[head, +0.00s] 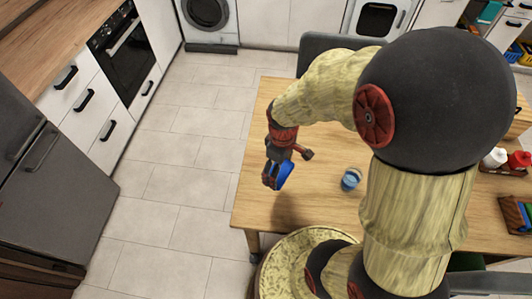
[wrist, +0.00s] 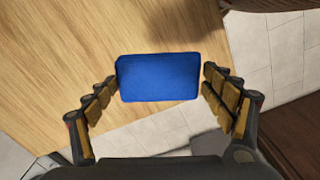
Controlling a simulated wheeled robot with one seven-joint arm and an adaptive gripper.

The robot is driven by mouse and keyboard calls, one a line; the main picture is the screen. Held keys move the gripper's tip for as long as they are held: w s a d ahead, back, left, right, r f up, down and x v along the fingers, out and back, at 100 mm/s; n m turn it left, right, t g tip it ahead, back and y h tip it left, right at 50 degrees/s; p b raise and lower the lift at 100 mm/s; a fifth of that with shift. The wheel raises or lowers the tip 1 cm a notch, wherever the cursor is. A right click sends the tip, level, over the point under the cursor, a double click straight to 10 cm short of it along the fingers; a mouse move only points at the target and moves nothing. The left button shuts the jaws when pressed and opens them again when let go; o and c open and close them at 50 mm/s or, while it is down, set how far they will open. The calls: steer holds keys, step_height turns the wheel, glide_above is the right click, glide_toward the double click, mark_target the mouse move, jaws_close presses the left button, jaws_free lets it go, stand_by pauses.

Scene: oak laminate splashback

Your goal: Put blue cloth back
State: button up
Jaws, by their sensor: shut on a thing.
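The blue cloth (wrist: 160,78) is a flat blue rectangle between the fingers in the wrist view. My gripper (wrist: 160,85) is shut on it, with one finger at each short side. In the head view my gripper (head: 273,178) hangs above the table's left edge, and the cloth (head: 284,175) shows at its fingertips. The cloth appears raised above the wooden table (head: 265,140). The far side of the cloth is hidden, and the place it goes back to cannot be made out.
A glass of blue liquid (head: 350,179) stands on the table right of my gripper. Red and white bottles (head: 506,159) and a wooden tray (head: 514,213) are at the right. A chair (head: 320,42) is at the table's far side. Tiled floor (head: 185,150) is clear at the left.

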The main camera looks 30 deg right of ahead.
steer(key=w+d+f+b, duration=0.1)
steer(key=w+f, duration=0.2)
steer(key=w, duration=0.1)
steer(key=w+d+f+b, duration=0.2)
steer(key=w+f, duration=0.1)
steer(key=w, duration=0.1)
steer(key=w+d+f+b, duration=0.1)
steer(key=w+f, duration=0.2)
steer(key=w, duration=0.1)
steer(key=shift+w+d+f, duration=0.15)
steer(key=shift+w+d, duration=0.05)
steer(key=shift+w, duration=0.05)
steer(key=shift+w+f, duration=0.1)
steer(key=shift+f, duration=0.1)
steer(key=shift+w+d+f+b, duration=0.15)
steer(key=shift+f+b, duration=0.4)
steer(key=shift+f, duration=0.35)
steer(key=shift+w+f+b, duration=0.1)
steer(key=shift+f+b, duration=0.45)
steer(key=shift+f, duration=0.3)
steer(key=shift+f, duration=0.15)
steer(key=o, duration=1.2)
steer(key=shift+c, duration=0.2)
steer(key=shift+o, duration=0.7)
